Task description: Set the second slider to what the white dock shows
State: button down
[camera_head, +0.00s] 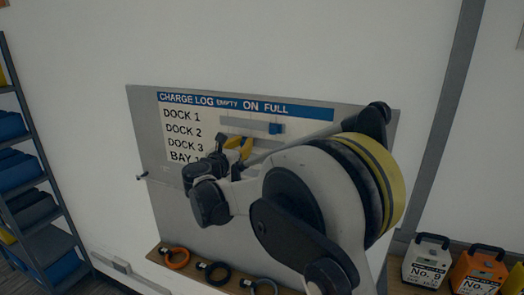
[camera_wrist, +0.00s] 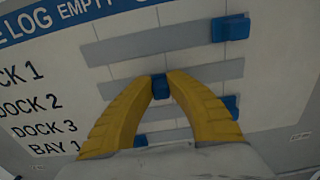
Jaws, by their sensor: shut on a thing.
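The charge log board (camera_head: 165,215) hangs on the wall, with rows for docks and a bay under the headings EMPTY, ON and FULL. The second slider (camera_wrist: 160,91) is a blue knob around the middle of its grey track (camera_wrist: 203,72). My gripper (camera_wrist: 161,84) has its yellow fingers closed on this knob; the fingers also show at the board in the head view. The first slider (camera_wrist: 231,28) is far right, also visible in the head view (camera_head: 277,128). The third slider (camera_wrist: 230,105) is to the right, the fourth (camera_wrist: 140,140) to the left. No white dock is identifiable.
A shelf (camera_head: 50,208) with blue bins stands at the left. A white case (camera_head: 426,260) and an orange case (camera_head: 478,271) stand at the right. My arm hides much of the board.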

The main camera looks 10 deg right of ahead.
jog(key=w+a, duration=0.2)
jog(key=a, duration=0.1)
jog(key=w+a+b, duration=0.1)
jog(key=a, duration=0.1)
jog(key=shift+w+a, duration=0.2)
jog(key=shift+w, duration=0.15)
jog(key=shift+w+a+r, duration=0.1)
jog(key=shift+w+a, duration=0.2)
jog(key=shift+a, duration=0.05)
jog(key=c, duration=1.4)
grip_release()
jog(key=shift+o, duration=0.5)
jog(key=shift+w+a, duration=0.1)
jog(key=shift+a, duration=0.05)
send_near(228, 134)
jog(key=v, duration=0.5)
jog(key=shift+a, duration=0.2)
